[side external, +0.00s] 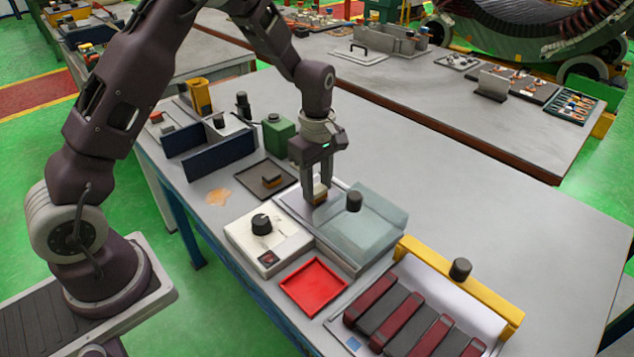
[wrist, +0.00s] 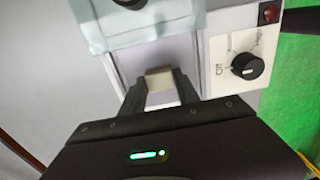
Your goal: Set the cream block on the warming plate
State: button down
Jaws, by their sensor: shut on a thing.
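The cream block (side external: 320,191) is between the fingers of my gripper (side external: 318,188), which points straight down and is shut on it. In the wrist view the block (wrist: 161,90) shows between the fingertips (wrist: 161,92), with a tan upper edge. The pale warming plate (side external: 290,207) lies under the gripper and also shows in the wrist view (wrist: 180,52). A translucent cover (side external: 365,228) with a black knob covers its right part; the left part is bare. The block is over this bare part, very low. I cannot tell whether it touches the plate.
A white control box (side external: 285,250) with a black dial adjoins the plate. A red tray (side external: 313,287) and a rack of maroon bars (side external: 400,318) with a yellow bar (side external: 480,285) are in front. A dark tray (side external: 262,190) holding a small block, blue panels (side external: 220,153) and a green box (side external: 279,138) are left.

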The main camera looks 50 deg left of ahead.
aim_at(317, 188)
jog(key=c, duration=0.6)
grip_release()
jog(key=shift+r, duration=3.55)
